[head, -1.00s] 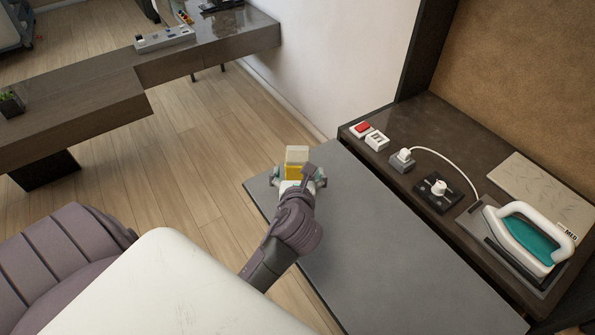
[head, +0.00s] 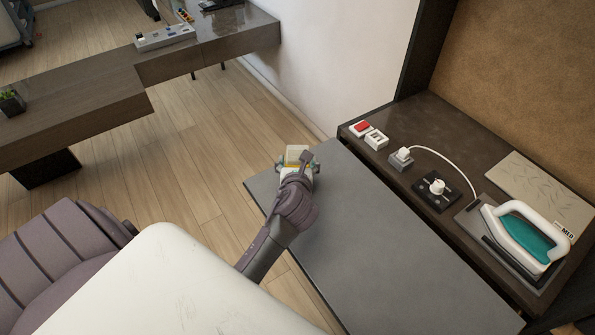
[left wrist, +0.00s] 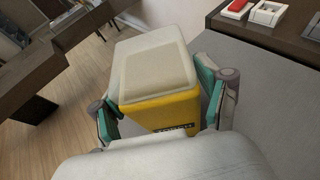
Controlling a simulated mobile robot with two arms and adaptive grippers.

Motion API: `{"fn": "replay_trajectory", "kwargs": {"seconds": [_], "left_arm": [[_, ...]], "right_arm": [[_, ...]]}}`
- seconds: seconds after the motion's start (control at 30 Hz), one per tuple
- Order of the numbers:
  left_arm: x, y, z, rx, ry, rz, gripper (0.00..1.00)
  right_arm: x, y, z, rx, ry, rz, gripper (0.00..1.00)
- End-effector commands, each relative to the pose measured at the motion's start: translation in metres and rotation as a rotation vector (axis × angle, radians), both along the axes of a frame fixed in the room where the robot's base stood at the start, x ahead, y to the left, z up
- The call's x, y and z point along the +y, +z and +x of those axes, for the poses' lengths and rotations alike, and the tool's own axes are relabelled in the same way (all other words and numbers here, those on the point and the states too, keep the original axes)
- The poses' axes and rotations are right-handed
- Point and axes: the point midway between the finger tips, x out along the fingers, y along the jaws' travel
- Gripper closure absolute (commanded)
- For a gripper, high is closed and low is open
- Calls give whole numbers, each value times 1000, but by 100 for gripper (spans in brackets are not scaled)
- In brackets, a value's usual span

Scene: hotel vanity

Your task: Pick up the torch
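The torch (head: 296,154) is a boxy thing with a pale, translucent top and a yellow lower body. It is at the far left corner of the grey tabletop. In the left wrist view the torch (left wrist: 162,85) fills the middle, with a dark label low on its yellow side. My left gripper (head: 297,166) has one teal-padded finger on each side of it, and the pads appear to press on its sides. The left gripper also shows in the left wrist view (left wrist: 160,108). The torch's base is hidden, so I cannot tell whether it touches the table. My right gripper is out of view.
The grey tabletop (head: 400,255) is otherwise clear. A dark shelf to the right holds an iron (head: 525,238), a dial unit (head: 437,188), a plug (head: 401,157) with a white cord, and red and white switches (head: 361,129). A wall (head: 340,60) stands behind.

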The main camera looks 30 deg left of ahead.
Motion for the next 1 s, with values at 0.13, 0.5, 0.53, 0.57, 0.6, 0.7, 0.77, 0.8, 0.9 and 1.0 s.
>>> {"fn": "replay_trajectory", "kwargs": {"seconds": [0.13, 0.5, 0.53, 0.57, 0.6, 0.7, 0.77, 0.8, 0.9, 1.0], "left_arm": [[0, 0, 0, 0, 0, 0, 56], [0, 1, 0, -2, 0, 1, 81], [0, 2, 0, -2, 0, 1, 81], [0, 3, 0, -2, -1, 1, 81], [0, 4, 0, -3, -1, 1, 81], [0, 13, 1, -4, -1, 2, 81], [0, 20, 1, -5, -1, 3, 81], [0, 26, 1, -7, -1, 2, 81], [0, 47, 1, -10, -1, 3, 81], [-24, 55, -9, -6, -3, -3, 81]], "right_arm": [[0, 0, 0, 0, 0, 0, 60], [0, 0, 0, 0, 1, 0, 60], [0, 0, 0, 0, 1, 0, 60], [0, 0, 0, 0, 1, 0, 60], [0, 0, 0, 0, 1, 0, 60], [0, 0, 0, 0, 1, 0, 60], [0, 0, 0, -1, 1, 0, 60], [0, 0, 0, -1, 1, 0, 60], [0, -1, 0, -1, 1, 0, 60], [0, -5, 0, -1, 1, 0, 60]]}}
